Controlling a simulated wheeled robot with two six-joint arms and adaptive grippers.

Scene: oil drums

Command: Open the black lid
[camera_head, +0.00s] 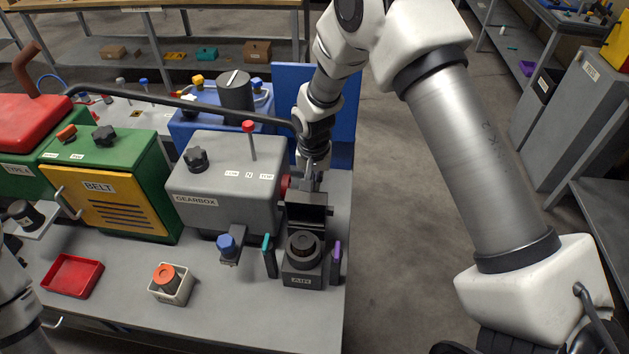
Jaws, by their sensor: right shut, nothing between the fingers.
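A small black unit (303,273) with a round black top stands at the front right of the grey bench, with a label on its front. A black flap-like plate (306,213), which looks like the lid, stands raised behind the round top. My right gripper (312,183) points down just behind and above this plate. It is shut and empty; I cannot tell whether its tips touch the plate. My left gripper is not in view; only part of my left arm shows at the lower left edge.
The grey gearbox (228,182) is close left of my right gripper. A teal handle (268,255) and a purple handle (336,262) flank the black unit. Open floor lies right of the bench.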

